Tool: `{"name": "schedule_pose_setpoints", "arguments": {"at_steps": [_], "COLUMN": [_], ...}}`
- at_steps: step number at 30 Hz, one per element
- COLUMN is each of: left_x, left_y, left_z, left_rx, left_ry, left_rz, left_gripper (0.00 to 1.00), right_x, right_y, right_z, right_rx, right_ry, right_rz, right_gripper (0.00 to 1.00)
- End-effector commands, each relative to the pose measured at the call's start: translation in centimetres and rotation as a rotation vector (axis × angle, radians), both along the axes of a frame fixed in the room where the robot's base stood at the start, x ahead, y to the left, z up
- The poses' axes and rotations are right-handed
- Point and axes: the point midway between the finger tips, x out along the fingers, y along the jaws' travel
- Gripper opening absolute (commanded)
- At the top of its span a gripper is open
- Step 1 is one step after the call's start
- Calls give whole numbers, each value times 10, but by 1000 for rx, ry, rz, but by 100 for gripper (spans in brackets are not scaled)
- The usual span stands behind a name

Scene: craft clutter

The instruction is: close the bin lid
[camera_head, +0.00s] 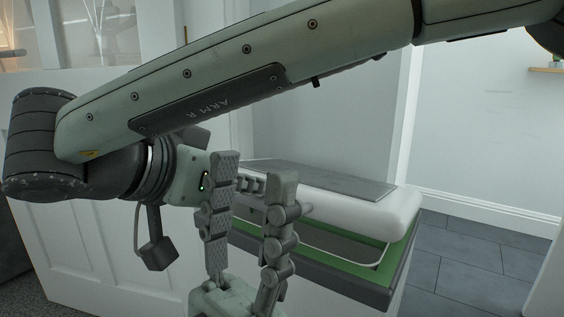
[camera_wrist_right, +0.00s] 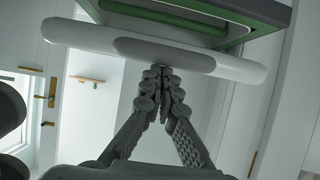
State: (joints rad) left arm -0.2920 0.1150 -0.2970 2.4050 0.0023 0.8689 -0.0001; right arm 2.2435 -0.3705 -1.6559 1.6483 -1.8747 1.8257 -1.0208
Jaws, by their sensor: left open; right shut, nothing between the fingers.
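In the right wrist view the lid (camera_wrist_right: 85,37) crosses near the top, with the green-rimmed bin (camera_wrist_right: 233,39) beyond. My right gripper (camera_wrist_right: 161,72) is shut and empty, its fingertips at the lid's edge by a grey patch; contact is unclear. In the head view my open, empty left gripper (camera_head: 254,168) points up and partly hides it.
My right arm crosses the head view and covers much of it. A white panelled door (camera_head: 80,255) stands at left behind the arms. Grey tiled floor (camera_head: 480,272) lies clear to the right of the bin. A small wooden shelf (camera_head: 545,70) is on the far wall.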

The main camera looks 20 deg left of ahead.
Motion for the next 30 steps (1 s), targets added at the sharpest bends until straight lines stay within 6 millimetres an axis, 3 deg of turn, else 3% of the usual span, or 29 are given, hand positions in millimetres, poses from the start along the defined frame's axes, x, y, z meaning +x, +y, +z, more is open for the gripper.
{"name": "schedule_pose_setpoints", "arguments": {"at_steps": [6, 22, 26, 30], "left_x": [2, 2, 3, 3], "left_y": [-2, -2, -2, -2], "left_z": [0, 1, 1, 1], "left_rx": [18, 22, 20, 20], "left_ry": [-20, -24, -21, -21], "left_rz": [-1, -2, -2, -2], "left_gripper": [43, 43, 43, 43], "right_x": [-7, -8, -7, -7], "right_y": [2, 2, 2, 2], "right_z": [-18, -21, -14, 9], "right_rx": [0, 0, 2, 5], "right_ry": [0, 0, -2, -3], "right_rz": [1, 1, -1, -3], "right_gripper": [0, 0, 0, 0]}}
